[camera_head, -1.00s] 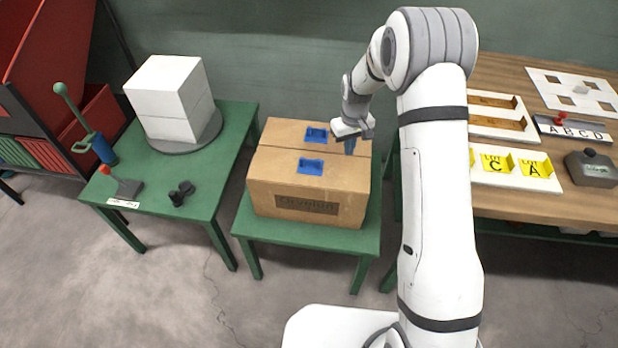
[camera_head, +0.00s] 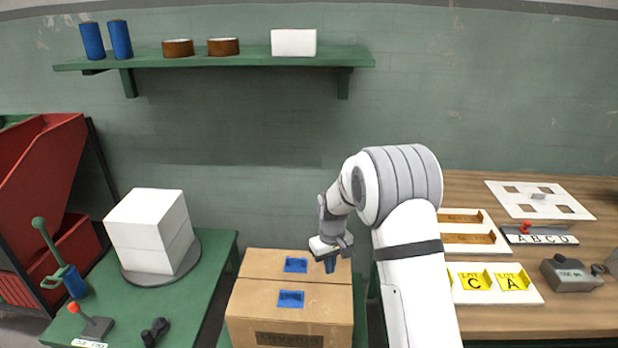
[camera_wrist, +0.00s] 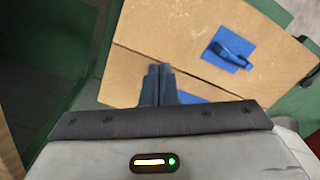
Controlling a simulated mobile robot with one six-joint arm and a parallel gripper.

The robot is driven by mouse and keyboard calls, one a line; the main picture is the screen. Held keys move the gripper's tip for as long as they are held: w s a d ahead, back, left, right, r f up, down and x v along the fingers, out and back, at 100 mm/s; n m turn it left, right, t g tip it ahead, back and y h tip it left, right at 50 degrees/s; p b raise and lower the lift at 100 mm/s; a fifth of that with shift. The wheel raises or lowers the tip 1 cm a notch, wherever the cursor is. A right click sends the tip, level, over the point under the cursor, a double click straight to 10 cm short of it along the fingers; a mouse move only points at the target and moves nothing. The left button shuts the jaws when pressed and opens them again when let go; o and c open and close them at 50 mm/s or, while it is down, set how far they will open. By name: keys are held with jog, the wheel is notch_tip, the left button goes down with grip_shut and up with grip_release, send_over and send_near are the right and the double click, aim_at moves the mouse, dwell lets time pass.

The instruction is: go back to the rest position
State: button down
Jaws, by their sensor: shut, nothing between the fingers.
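My gripper (camera_head: 330,265) is above the back right part of a closed cardboard box (camera_head: 262,307) in the head view. Its blue fingers (camera_wrist: 158,84) are together and empty in the wrist view. The box top carries two blue pieces, a back one (camera_head: 296,265) and a front one (camera_head: 291,299). The wrist view shows one blue piece (camera_wrist: 228,48) on the cardboard, right of the fingers and apart from them. My arm stands to the right of the box and hides part of the right-hand table.
A green table (camera_head: 217,262) at left holds white boxes (camera_head: 150,230) on a grey disc, a red-knobbed lever (camera_head: 90,322) and a tape tool (camera_head: 62,268). A wooden table (camera_head: 470,190) with trays is at right. A green wall shelf (camera_head: 215,60) holds spools and rolls.

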jog(key=s+d+r+m, duration=0.1)
jog(key=s+d+r, duration=0.2)
jog(key=s+r, duration=0.25)
jog(key=s+d+r+m+t+p, duration=0.1)
jog(key=s+d+r, duration=0.1)
jog(key=s+r, duration=0.3)
jog(key=s+d+r+m, duration=0.1)
jog(key=s+d+r, duration=0.25)
jog(key=r, duration=0.35)
jog(key=s+d+r+m, duration=0.1)
jog(key=s+r, duration=0.1)
jog(key=s, duration=0.7)
jog(key=s+d+r+m+t, duration=0.1)
jog(key=s+d+r, duration=0.1)
jog(key=s, duration=0.6)
jog(key=shift+s+d+r+m+t+p, duration=0.2)
jog(key=shift+s+r+m+t+p, duration=0.1)
jog(key=shift+s+r+p, duration=0.1)
